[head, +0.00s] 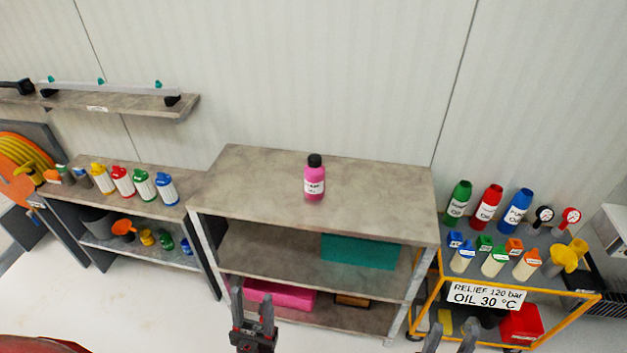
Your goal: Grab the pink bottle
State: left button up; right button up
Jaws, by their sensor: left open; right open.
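The pink bottle (314,180) has a black cap and a white label. It stands upright on the top board of the grey shelf unit (240,185), near the middle. My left gripper (253,300) is open and empty, low in front of the shelf unit and apart from the bottle. My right gripper (450,337) is at the bottom edge, right of the shelf unit, partly cut off by the frame; it is open, with nothing seen between its fingers.
The top board around the bottle is bare. Lower boards hold a teal box (360,250) and a pink box (275,295). A yellow-framed cart (570,300) with bottles and funnels stands right. A lower shelf (190,208) with several bottles stands left.

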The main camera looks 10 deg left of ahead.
aim_at(315, 178)
jog(key=i+j+z, duration=0.1)
jog(key=j, duration=0.3)
jog(key=i+j+z, duration=0.15)
jog(key=j, duration=0.3)
jog(key=j+z, duration=0.1)
jog(key=j, duration=0.3)
